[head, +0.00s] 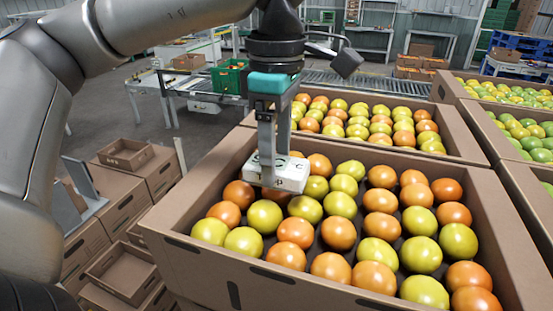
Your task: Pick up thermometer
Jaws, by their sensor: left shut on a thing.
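The thermometer (290,178) is a small white box-shaped device with dark markings on its top. My left gripper (268,172) points down from above and is shut on it. The thermometer is over the left back part of a cardboard box (180,228) of orange and yellow-green tomatoes. I cannot tell whether it touches the tomatoes under it. The gripper's fingers hide part of its left side. My right gripper is not in view.
A second box (463,142) of tomatoes stands right behind. More boxes with greener fruit (521,128) are at the right. Empty cardboard boxes (124,272) are stacked at the left. A green crate (229,76) sits on a table behind.

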